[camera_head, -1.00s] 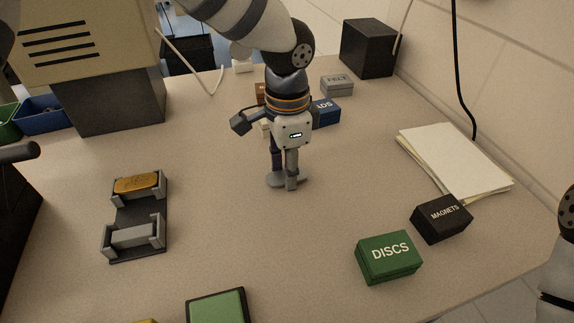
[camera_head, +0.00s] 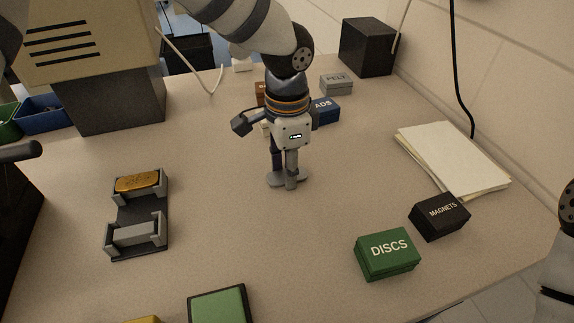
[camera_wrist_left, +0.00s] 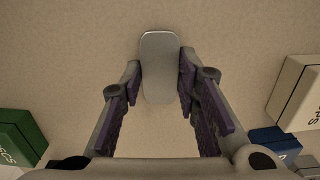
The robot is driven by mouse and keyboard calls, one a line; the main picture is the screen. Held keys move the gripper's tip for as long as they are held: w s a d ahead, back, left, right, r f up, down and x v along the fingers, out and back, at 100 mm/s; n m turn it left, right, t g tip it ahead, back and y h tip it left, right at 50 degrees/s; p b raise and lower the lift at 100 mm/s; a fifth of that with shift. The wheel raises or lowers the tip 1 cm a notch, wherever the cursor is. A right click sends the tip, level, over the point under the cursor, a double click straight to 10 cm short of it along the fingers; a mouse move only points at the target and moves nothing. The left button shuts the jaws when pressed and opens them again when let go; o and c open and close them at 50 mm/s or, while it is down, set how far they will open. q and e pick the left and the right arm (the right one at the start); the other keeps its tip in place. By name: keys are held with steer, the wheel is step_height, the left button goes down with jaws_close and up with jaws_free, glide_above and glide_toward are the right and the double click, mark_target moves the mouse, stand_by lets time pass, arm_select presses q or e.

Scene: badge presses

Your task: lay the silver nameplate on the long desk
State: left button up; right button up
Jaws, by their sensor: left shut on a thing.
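The silver nameplate (camera_wrist_left: 160,66) is a flat plate with rounded ends, between the fingers of my left gripper (camera_wrist_left: 160,82) in the left wrist view. In the head view the nameplate (camera_head: 275,180) shows at the fingertips of my left gripper (camera_head: 284,181), which points straight down. The gripper is shut on it, low over the middle of the long desk (camera_head: 225,235). I cannot tell whether the plate touches the desktop. My right gripper is out of view.
A dark rack (camera_head: 140,213) with a gold plate (camera_head: 139,182) stands left. A green DISCS box (camera_head: 388,254), a black MAGNETS box (camera_head: 440,217) and a paper stack (camera_head: 452,160) lie right. Small boxes stand behind the gripper. The desktop around the gripper is bare.

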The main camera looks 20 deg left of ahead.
arm_select(q)
steer(key=shift+s+f, duration=0.3)
steer(key=shift+f, duration=0.55)
steer(key=o, duration=1.2)
steer(key=shift+f, duration=0.1)
steer(key=shift+w, duration=0.15)
steer(key=shift+r, duration=0.4)
